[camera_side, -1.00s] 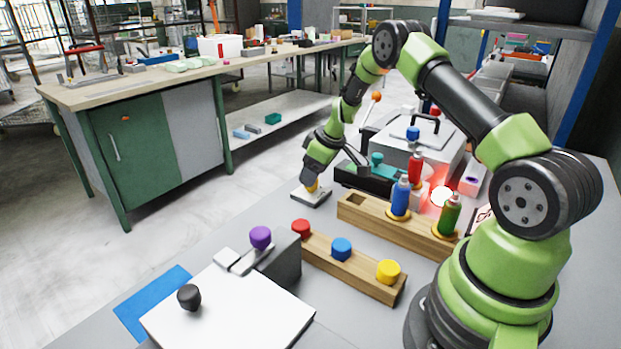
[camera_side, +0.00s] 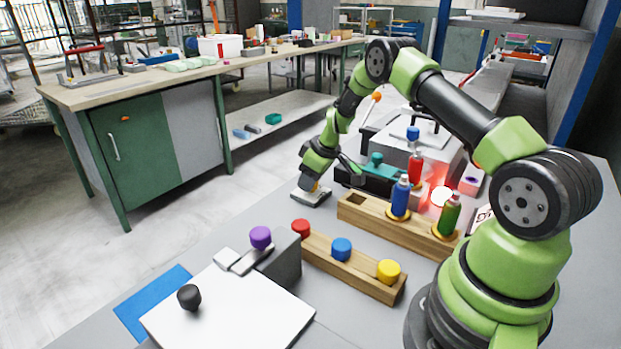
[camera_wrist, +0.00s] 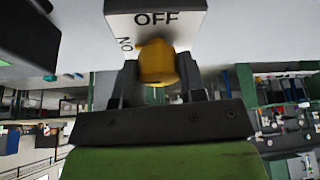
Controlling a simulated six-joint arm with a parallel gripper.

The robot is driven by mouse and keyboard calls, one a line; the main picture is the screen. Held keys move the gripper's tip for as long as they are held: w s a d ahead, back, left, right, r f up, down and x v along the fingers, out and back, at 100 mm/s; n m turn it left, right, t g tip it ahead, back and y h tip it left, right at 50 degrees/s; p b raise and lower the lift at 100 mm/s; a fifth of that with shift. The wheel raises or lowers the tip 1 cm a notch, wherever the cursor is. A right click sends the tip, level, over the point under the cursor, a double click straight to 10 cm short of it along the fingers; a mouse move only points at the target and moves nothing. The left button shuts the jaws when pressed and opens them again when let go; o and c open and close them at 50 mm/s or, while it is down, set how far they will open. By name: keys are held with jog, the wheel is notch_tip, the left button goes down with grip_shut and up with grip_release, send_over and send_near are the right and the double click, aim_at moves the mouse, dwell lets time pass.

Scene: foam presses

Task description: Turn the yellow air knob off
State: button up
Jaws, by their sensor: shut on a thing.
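The yellow air knob (camera_wrist: 157,62) sits on a white plate (camera_wrist: 180,14) marked OFF at the top, with a second tilted mark, apparently ON, left of the knob. My gripper (camera_wrist: 157,72) has its dark fingers on both sides of the knob and is shut on it. In the side view my gripper (camera_side: 312,180) points down at the plate (camera_side: 312,197) near the table's far left edge. There the knob is mostly hidden. I cannot tell which mark the knob points to.
A dark box with a teal knob (camera_side: 376,159) stands close right of my gripper. A wooden rack (camera_side: 390,227) holds blue and green bottles. A wooden block (camera_side: 350,268) carries red, blue and yellow caps. A white panel (camera_side: 230,312) lies in front.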

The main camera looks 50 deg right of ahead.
jog(key=shift+m, duration=0.4)
jog(key=m+h, duration=0.1)
jog(key=m, duration=0.3)
jog(key=shift+h, duration=0.4)
jog(key=m, duration=0.2)
jog(key=m+g+h, duration=0.1)
jog(key=m, duration=0.1)
jog(key=shift+m+h, duration=0.3)
jog(key=m+g+h, duration=0.1)
jog(key=m, duration=0.3)
jog(key=shift+s+m+g+h, duration=0.15)
jog(key=shift+m+g, duration=0.25)
jog(key=shift+m, duration=0.7)
jog(key=shift+w+m+g+h, duration=0.1)
jog(key=shift+m+g+h, duration=0.25)
jog(key=shift+m, duration=0.75)
jog(key=o, duration=0.9)
jog(key=shift+d, duration=0.1)
